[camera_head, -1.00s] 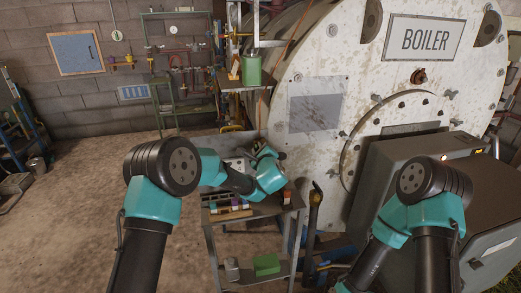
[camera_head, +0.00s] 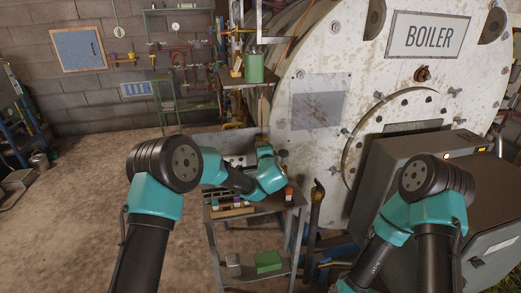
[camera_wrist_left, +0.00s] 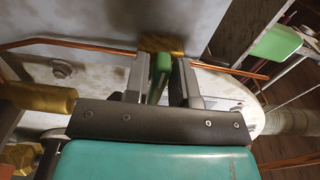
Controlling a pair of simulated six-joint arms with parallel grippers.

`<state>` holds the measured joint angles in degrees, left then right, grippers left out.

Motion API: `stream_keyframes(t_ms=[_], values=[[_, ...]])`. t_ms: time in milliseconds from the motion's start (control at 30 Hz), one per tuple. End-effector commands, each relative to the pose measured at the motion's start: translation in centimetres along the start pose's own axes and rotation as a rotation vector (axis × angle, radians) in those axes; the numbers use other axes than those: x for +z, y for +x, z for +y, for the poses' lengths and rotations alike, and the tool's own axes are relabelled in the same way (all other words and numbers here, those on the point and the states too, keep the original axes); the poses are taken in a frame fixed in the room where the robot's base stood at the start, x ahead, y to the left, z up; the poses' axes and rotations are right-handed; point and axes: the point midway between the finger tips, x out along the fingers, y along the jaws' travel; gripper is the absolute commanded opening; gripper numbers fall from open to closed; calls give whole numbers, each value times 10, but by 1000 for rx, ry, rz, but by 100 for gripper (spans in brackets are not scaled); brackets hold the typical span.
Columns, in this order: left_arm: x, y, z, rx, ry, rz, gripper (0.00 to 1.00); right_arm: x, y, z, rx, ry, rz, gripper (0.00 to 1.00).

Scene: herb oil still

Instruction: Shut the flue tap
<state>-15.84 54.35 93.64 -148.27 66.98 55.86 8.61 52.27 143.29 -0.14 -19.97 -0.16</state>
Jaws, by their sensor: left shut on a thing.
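In the left wrist view, my left gripper (camera_wrist_left: 161,66) is shut on a narrow green handle (camera_wrist_left: 158,78), with one grey finger on each side of it. A brass piece (camera_wrist_left: 161,44) sits just beyond the fingertips, against a grey surface. I take the green handle to be the flue tap's, but its link to the brass is partly hidden by the fingers. In the head view, my left wrist bends over a grey cart in front of the boiler, and the gripped spot cannot be made out. My right arm shows at the right, with its gripper out of view.
The white boiler (camera_head: 340,60) fills the right side, with a grey control box (camera_head: 400,165) before it. The grey cart (camera_head: 290,203) stands below my left wrist with small items on it. A green canister (camera_head: 254,68) stands on a shelf behind.

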Motion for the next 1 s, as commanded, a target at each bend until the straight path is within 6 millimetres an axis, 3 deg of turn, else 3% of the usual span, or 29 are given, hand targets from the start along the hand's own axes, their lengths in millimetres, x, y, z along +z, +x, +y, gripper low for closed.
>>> stream_keyframes(t_ms=[467,500,667,1000], values=[[0,0,1,1,-25,0,0,0,0,0,0,0,0,48],[0,0,1,1,-25,0,25,0,0,0,0,0,0,48],[0,0,1,1,-25,0,40,0,0,0,0,0,0,48],[0,-3,0,0,-25,0,40,0,0,0,0,0,0,48]])
